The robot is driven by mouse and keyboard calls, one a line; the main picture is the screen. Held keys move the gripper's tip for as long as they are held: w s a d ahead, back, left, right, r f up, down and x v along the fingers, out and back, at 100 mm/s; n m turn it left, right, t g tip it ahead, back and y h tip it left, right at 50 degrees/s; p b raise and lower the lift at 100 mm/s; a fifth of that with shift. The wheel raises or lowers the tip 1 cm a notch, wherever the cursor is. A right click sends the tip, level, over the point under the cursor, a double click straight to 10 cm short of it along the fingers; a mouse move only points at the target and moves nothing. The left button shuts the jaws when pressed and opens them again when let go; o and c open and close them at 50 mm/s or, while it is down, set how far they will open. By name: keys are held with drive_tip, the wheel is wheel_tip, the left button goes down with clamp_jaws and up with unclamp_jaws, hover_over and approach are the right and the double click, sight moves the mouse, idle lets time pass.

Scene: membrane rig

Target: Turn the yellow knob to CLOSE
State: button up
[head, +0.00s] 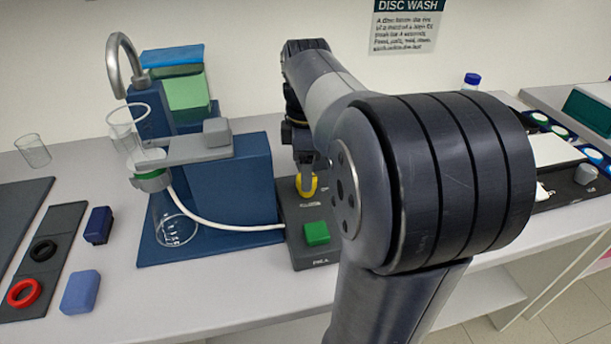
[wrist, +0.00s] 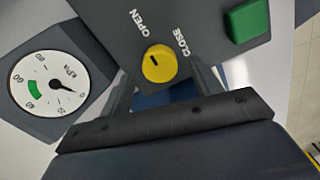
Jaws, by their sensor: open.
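The yellow knob (wrist: 160,67) sits on the dark control box (wrist: 108,32), between my open jaws. Its short dark mark lies up and left of its middle, on the side of the OPEN lettering (wrist: 139,28); the CLOSE lettering (wrist: 181,41) is to the right. My gripper (wrist: 164,76) is open, with one finger on each side of the knob; I cannot tell whether either touches it. In the head view the knob (head: 308,187) shows under my gripper (head: 306,183), partly hidden by it.
A green button (wrist: 247,19) is on the same box, close to the right finger. A round pressure gauge (wrist: 50,84) stands at the left. In the head view a glass flask (head: 174,222) and white hose (head: 225,226) are left of the box.

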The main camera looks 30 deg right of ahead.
drive_tip(key=shift+f, duration=1.05)
drive_tip(key=c, duration=1)
